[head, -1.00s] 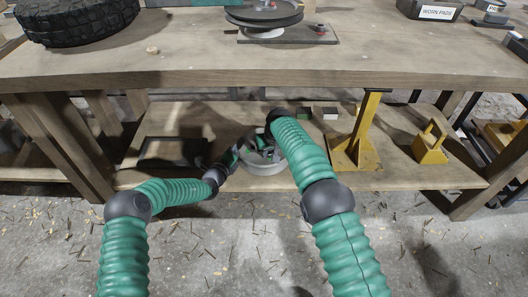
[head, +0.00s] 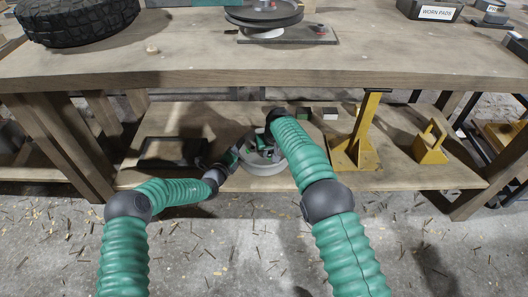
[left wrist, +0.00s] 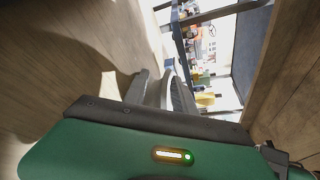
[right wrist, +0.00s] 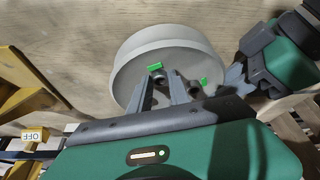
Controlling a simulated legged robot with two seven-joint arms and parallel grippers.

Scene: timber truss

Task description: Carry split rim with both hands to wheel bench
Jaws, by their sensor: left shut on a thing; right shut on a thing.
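The split rim (head: 266,169) is a pale grey round ring on the lower shelf, partly hidden behind my right forearm. In the right wrist view the rim (right wrist: 150,55) shows green tabs. My right gripper (right wrist: 170,88) is shut on its near edge. My left gripper (right wrist: 232,78) comes in from the right of that view and is shut at the rim's side. In the head view the left gripper (head: 232,158) is at the rim's left. In the left wrist view its fingers (left wrist: 160,90) meet a grey edge. I cannot tell whether the rim touches the shelf.
The bench top (head: 200,62) overhangs the lower shelf (head: 400,172). On top are a tyre (head: 75,20), a round wheel part (head: 264,14) and a worn pads box (head: 437,10). A yellow stand (head: 355,150) and a yellow block (head: 431,145) stand right of the rim; a dark tray (head: 172,153) lies left.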

